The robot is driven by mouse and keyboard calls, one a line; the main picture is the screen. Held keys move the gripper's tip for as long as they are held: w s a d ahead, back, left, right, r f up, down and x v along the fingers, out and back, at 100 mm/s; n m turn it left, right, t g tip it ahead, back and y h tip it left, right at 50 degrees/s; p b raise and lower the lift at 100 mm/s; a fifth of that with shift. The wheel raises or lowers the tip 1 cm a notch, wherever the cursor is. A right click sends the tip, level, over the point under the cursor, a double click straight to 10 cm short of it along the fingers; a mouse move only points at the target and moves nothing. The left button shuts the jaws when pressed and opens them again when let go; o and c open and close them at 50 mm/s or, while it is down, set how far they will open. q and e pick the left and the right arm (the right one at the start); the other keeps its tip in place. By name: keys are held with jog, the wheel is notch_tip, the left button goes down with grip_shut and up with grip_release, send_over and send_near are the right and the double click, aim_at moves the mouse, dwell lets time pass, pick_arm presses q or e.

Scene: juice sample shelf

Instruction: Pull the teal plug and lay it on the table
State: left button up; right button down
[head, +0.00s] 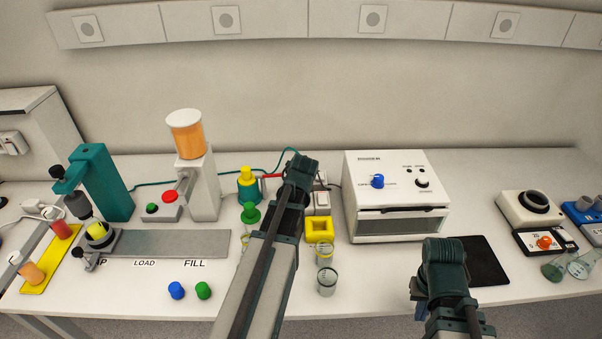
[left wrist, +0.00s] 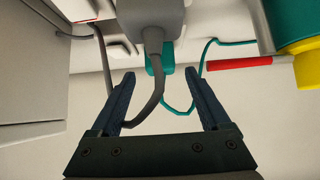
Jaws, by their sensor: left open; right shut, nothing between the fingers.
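The teal plug (left wrist: 169,60) shows in the left wrist view, partly behind a grey plug (left wrist: 157,25) and its grey cable. A thin teal cable (left wrist: 185,110) loops below it and runs up to the right; it also shows in the head view (head: 292,152). My left gripper (left wrist: 160,82) is open, with the grey cable crossing between its fingers and the teal plug beyond the fingertips. In the head view my left arm hides the teal plug. My right gripper (head: 417,291) is shut and empty low at the right, partly hidden by its wrist.
A white power strip (head: 322,200) stands beside my left wrist. A teal bottle with yellow cap (head: 248,187), a yellow square holder (head: 320,229) and a white oven (head: 397,190) are close by. The white table (head: 370,275) is clear before the oven.

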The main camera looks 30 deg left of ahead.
pick_arm(q)
jog(key=b+x, duration=0.4)
jog(key=x, duration=0.3)
jog(key=shift+w+a+f, duration=0.15)
jog(key=shift+f, duration=0.05)
jog(key=shift+c, duration=0.2)
grip_shut()
